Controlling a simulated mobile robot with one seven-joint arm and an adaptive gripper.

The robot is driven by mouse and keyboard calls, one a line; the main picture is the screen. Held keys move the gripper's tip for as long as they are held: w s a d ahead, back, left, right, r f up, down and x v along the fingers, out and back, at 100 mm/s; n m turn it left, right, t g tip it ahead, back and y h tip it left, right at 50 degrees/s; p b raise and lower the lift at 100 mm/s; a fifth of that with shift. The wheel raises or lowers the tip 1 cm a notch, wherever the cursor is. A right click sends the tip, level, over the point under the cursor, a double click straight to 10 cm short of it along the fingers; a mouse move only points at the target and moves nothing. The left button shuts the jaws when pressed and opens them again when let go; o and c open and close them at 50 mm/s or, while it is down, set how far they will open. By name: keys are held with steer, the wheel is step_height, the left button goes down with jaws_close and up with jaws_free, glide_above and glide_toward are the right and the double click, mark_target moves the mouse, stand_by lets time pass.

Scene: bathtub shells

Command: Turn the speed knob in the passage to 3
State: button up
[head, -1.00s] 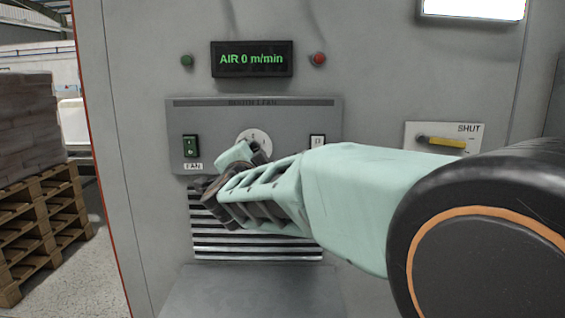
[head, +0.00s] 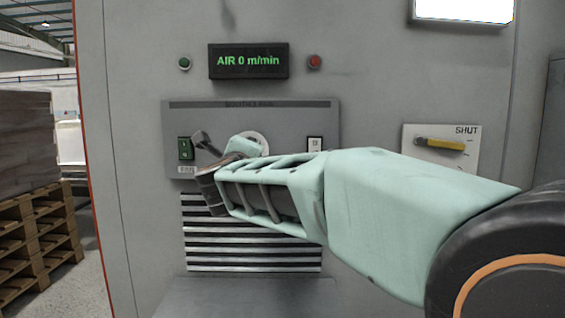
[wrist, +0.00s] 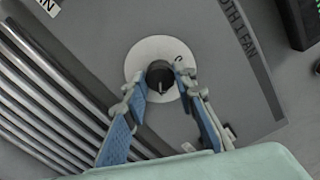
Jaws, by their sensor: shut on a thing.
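The speed knob (wrist: 159,72) is a black round knob with a pale pointer line, on a white dial (wrist: 148,49) in the wrist view. My gripper (wrist: 161,88) has its two blue-padded fingers on either side of the knob, shut on it. In the head view my gripper (head: 222,150) is in front of the grey panel (head: 300,115) and hides the knob; only part of the white dial (head: 258,139) shows. I cannot read the dial's numbers or the setting.
A display (head: 248,61) above reads "AIR 0 m/min", between a green lamp (head: 184,63) and a red lamp (head: 314,62). A green fan switch (head: 185,148) is close left of my gripper. A yellow handle (head: 440,143) marked SHUT is at right. A slatted grille (head: 250,258) is below.

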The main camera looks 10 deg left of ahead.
steer(key=m+b, duration=0.6)
steer(key=m, duration=0.4)
steer(key=shift+m, duration=0.6)
steer(key=o, duration=1.2)
steer(key=shift+c, duration=0.2)
steer(key=shift+r, duration=5)
